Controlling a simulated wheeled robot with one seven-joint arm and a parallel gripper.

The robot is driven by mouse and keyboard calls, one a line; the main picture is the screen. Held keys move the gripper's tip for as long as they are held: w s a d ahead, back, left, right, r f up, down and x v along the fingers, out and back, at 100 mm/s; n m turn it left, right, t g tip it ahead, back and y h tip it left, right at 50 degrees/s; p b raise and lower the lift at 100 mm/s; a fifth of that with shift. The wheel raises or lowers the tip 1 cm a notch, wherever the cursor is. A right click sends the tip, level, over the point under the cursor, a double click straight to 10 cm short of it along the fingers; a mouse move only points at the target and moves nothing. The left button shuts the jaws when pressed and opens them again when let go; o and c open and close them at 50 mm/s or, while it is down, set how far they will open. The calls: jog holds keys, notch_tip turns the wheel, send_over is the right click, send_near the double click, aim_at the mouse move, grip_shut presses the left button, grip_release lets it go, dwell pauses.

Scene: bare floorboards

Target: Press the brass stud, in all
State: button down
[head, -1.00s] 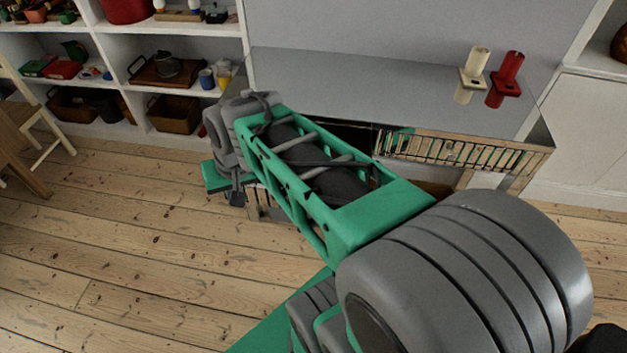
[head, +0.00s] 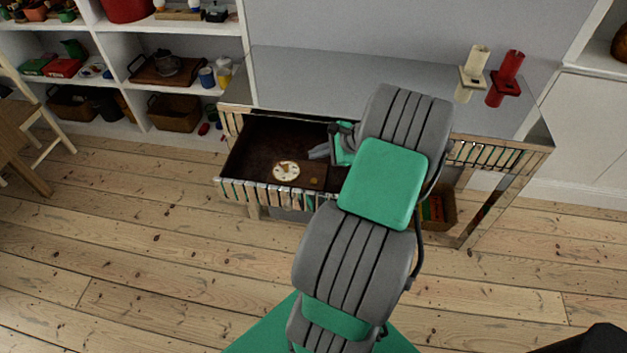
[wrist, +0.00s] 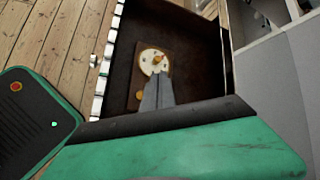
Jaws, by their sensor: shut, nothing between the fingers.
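The brass stud (head: 315,181) is a small round knob on a brown wooden block (head: 305,169), to the right of a cream dial (head: 286,171). The block sits in the open drawer (head: 262,140). In the wrist view the stud (wrist: 141,96) lies just left of my fingers, with the dial (wrist: 148,69) beyond the fingertips. My gripper (head: 314,153) is shut and empty, over the drawer, behind and above the block. The gap between fingertips and block cannot be judged. The stud looks uncovered; whether it is pressed in cannot be told.
The drawer is in a grey-topped cabinet (head: 350,75). A cream holder (head: 473,75) and a red holder (head: 507,80) stand at its right. A wooden bin (head: 440,207) with coloured things is below. Shelves (head: 115,62) and a chair (head: 40,125) are left; the front floor is clear.

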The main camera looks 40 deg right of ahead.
jog(key=b, duration=0.7)
send_over(317, 182)
notch_tip(317, 182, down, 7)
jog(key=shift+a, duration=0.1)
jog(key=shift+f+b, duration=0.3)
jog(key=shift+f, duration=0.55)
jog(key=shift+f, duration=0.1)
dwell(0.7)
jog(key=shift+f, duration=0.3)
jog(key=shift+f, duration=0.45)
dwell(0.6)
jog(key=shift+r+p, duration=0.85)
jog(key=shift+p, duration=0.1)
